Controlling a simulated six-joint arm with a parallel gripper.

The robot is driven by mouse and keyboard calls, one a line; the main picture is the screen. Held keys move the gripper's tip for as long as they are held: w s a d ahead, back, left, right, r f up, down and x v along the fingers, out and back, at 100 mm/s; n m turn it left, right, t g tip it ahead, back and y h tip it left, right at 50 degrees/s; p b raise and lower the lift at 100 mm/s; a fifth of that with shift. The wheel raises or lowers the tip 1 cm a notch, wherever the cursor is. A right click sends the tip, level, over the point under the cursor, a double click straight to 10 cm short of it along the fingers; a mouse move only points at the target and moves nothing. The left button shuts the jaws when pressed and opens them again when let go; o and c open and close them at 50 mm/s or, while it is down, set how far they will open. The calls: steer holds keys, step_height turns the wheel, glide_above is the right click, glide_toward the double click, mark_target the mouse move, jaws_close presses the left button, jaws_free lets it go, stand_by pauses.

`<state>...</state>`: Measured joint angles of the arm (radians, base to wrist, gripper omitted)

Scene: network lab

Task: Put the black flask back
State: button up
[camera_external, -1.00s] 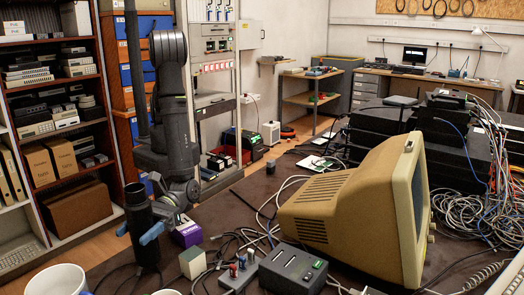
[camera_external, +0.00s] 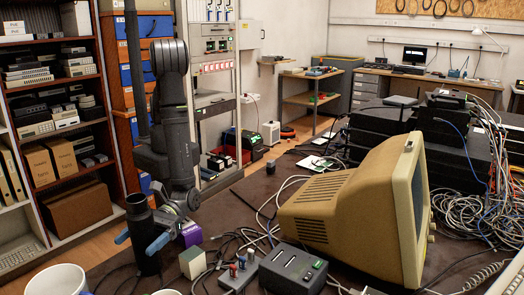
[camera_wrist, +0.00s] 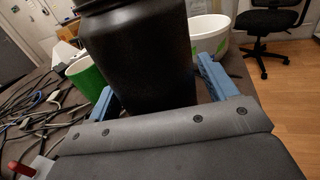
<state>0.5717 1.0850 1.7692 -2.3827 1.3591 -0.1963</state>
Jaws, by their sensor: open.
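The black flask (camera_external: 146,255) is a dark cylinder standing about upright on the dark tabletop at the lower left of the external view. It fills the middle of the wrist view (camera_wrist: 140,55), where its base is hidden behind my gripper body. My gripper (camera_external: 141,240) has its blue fingers spread, one on each side of the flask. In the wrist view my gripper (camera_wrist: 158,92) shows one finger left and one right of the flask, the right one with a visible gap. Contact on the left side cannot be told.
A purple box (camera_external: 190,234) and a pale cube (camera_external: 192,262) sit close right of the flask. A switch box (camera_external: 238,272), a black box (camera_external: 293,269), cables and a beige monitor (camera_external: 345,210) lie further right.

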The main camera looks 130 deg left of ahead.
steer(key=shift+r, duration=0.25)
steer(key=v, duration=1.2)
steer(key=shift+d+f, duration=0.1)
steer(key=x, duration=1.2)
steer(key=shift+f, duration=0.25)
steer(key=shift+r, duration=1.55)
steer(key=shift+f, duration=0.15)
